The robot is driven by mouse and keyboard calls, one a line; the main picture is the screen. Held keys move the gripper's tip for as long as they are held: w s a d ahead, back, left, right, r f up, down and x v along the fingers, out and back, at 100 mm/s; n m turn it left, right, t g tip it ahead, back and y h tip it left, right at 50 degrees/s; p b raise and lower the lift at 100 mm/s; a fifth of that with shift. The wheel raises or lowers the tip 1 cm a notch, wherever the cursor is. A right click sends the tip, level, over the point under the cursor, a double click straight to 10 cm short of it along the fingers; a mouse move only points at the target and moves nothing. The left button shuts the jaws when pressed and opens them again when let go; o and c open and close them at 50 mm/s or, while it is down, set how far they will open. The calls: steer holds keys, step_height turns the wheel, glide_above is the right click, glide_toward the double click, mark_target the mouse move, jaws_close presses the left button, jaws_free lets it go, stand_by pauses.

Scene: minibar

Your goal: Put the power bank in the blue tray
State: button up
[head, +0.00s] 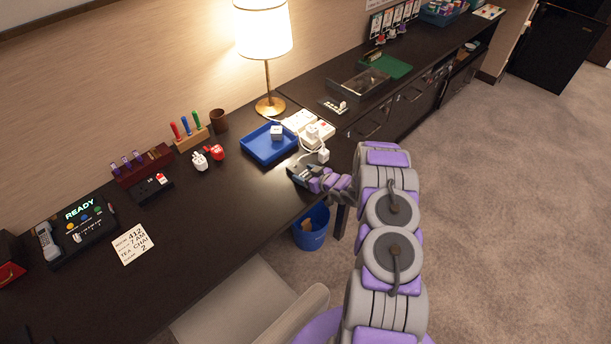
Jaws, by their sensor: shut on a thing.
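The blue tray (251,150) lies on the dark desk, left of the white power strip, with a small white block (277,132) in it. My gripper (300,172) is low over the desk's front edge, just right of and in front of the tray. It is shut on a small dark thing that looks like the power bank; the fingers and the small size hide most of it. It is outside the tray.
A white power strip (302,122) with plugs and a cable (323,154) lies close behind my gripper. A lamp (268,104) stands behind the tray. Red and white plugs (217,151) lie left of it. A blue bin (311,238) and a chair (245,305) stand below the desk edge.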

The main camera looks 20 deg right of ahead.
steer(key=shift+f, duration=0.2)
steer(key=o, duration=1.3)
